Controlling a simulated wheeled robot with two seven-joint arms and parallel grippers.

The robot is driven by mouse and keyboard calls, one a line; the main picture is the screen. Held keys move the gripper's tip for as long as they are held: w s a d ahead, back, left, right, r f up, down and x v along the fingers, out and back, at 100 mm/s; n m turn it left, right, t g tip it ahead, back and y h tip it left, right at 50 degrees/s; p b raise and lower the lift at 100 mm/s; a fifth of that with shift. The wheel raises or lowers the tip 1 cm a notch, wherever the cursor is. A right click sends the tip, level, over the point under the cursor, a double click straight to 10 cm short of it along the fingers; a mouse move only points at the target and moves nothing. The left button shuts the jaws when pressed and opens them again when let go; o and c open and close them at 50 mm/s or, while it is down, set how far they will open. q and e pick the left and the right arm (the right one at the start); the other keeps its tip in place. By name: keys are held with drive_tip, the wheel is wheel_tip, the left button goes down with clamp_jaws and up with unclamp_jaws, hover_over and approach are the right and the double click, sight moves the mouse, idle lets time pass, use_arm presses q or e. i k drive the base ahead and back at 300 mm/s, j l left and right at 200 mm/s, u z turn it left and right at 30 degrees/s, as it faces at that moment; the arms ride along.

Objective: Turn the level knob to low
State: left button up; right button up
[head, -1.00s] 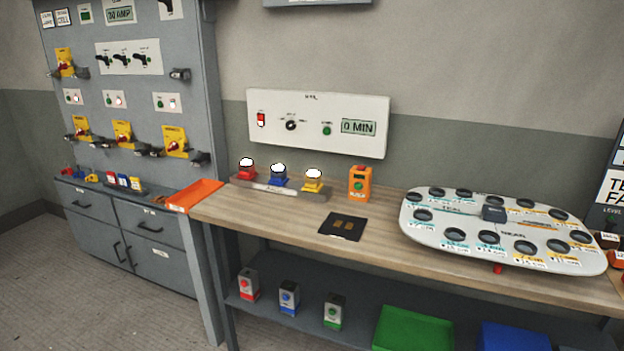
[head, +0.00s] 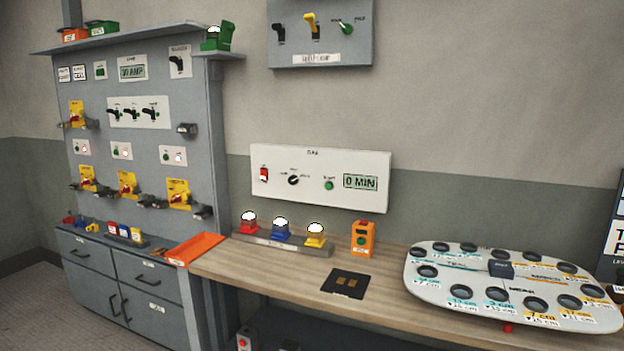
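A white wall panel (head: 320,200) above the bench has a black rotary knob (head: 293,180) with small labels around it that I cannot read. A grey panel (head: 345,50) at the top holds a black lever, a yellow lever and a green knob (head: 346,28); their labels are too small to read. I cannot tell which control is the level knob. A dark board (head: 612,225) is cut off at the right edge. Neither of my grippers is in view.
A wooden bench (head: 380,291) holds a row of lamps, an orange box (head: 362,239), a black pad (head: 346,284) and a large white plate with holes (head: 470,308). A grey cabinet (head: 145,215) with switches stands at left. An orange tray (head: 195,249) sits between them.

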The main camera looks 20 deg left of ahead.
sight(294, 179)
drive_tip(key=i+j+u, duration=0.1)
drive_tip(key=i+j, duration=0.25)
drive_tip(key=j, duration=0.25)
drive_tip(key=i+j, duration=0.35)
drive_tip(key=j, duration=0.25)
drive_tip(key=i+j+u, duration=0.15)
drive_tip(key=i+j, duration=0.2)
drive_tip(key=j, duration=0.25)
drive_tip(key=i+j+u, duration=0.1)
drive_tip(key=i+j, duration=0.25)
drive_tip(key=j, duration=0.2)
